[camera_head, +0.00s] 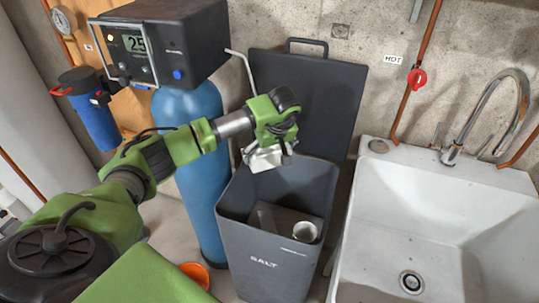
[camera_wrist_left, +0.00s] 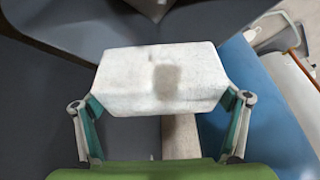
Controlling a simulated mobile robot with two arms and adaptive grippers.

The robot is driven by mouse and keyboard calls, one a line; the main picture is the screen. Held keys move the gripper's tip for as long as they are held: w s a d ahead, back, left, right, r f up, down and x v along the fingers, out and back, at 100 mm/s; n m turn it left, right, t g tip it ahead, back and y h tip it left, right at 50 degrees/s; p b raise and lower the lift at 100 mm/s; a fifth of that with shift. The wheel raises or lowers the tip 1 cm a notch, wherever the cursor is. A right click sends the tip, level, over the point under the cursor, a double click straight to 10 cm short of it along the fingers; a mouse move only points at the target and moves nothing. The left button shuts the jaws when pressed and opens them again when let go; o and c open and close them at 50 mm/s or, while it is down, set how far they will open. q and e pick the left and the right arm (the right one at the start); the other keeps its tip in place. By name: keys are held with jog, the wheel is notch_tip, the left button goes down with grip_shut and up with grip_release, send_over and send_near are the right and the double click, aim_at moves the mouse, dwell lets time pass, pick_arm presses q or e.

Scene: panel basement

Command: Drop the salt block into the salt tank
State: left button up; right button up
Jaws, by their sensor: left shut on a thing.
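My left gripper (camera_head: 265,155) is above the open salt tank (camera_head: 262,262), near its back left side. In the left wrist view the gripper (camera_wrist_left: 165,105) is shut on a white salt block (camera_wrist_left: 160,75), with a finger at each end of it. The block is pale, rectangular and has a grey smudge on its face. In the head view the block is hard to tell apart from the gripper fingers. The tank is a dark grey bin marked SALT, with its lid (camera_head: 315,105) raised behind it. My right gripper is out of view.
A blue cylinder (camera_head: 190,130) with a control head (camera_head: 165,45) stands left of the tank. A white sink (camera_head: 430,235) with a tap (camera_head: 490,115) is on the right. A white tube (camera_head: 305,231) shows inside the tank. An orange bowl (camera_head: 195,273) is on the floor.

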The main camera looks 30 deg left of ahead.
aim_at(272, 153)
pick_arm(q)
notch_tip(272, 153, down, 5)
jog(key=b, duration=0.3)
jog(key=shift+w+r, duration=0.15)
jog(key=o, duration=1.8)
jog(key=shift+o, duration=0.5)
jog(key=shift+s, duration=0.25)
jog(key=v, duration=1.2)
jog(key=shift+d, duration=0.1)
